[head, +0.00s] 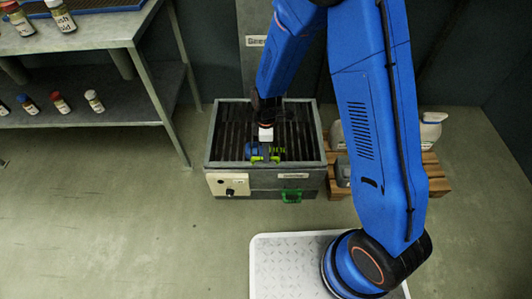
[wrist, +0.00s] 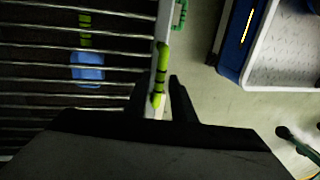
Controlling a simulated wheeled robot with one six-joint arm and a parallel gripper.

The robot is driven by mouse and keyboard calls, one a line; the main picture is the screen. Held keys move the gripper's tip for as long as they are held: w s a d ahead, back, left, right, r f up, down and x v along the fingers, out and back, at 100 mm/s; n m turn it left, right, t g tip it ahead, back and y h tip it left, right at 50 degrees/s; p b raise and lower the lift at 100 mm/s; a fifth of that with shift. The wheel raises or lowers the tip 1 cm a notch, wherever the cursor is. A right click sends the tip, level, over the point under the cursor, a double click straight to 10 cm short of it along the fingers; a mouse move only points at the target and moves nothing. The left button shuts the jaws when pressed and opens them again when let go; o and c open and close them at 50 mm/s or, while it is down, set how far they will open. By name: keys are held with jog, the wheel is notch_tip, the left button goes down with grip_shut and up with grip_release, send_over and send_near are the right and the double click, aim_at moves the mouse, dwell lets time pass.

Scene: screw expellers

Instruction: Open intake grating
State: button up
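The intake grating (head: 228,128) is a set of dark parallel bars, lying flat over the top of a grey box-shaped machine; its bars (wrist: 40,50) fill the left of the wrist view. A yellow-green handle with dark bands (wrist: 161,75) sits along the grating's front edge. My gripper (wrist: 161,98) is open, with one dark fingertip on each side of the handle's near end; I cannot tell whether they touch it. In the head view, my gripper (head: 265,150) reaches down at the front middle of the grating and hides part of the handle.
A blue object (wrist: 87,68) and a yellow-green banded piece show between the bars. The machine's front has a control panel (head: 229,185) and a green handle (head: 292,196). A shelf (head: 100,122) with bottles stands left; a pallet (head: 437,180) with containers stands right.

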grip_shut()
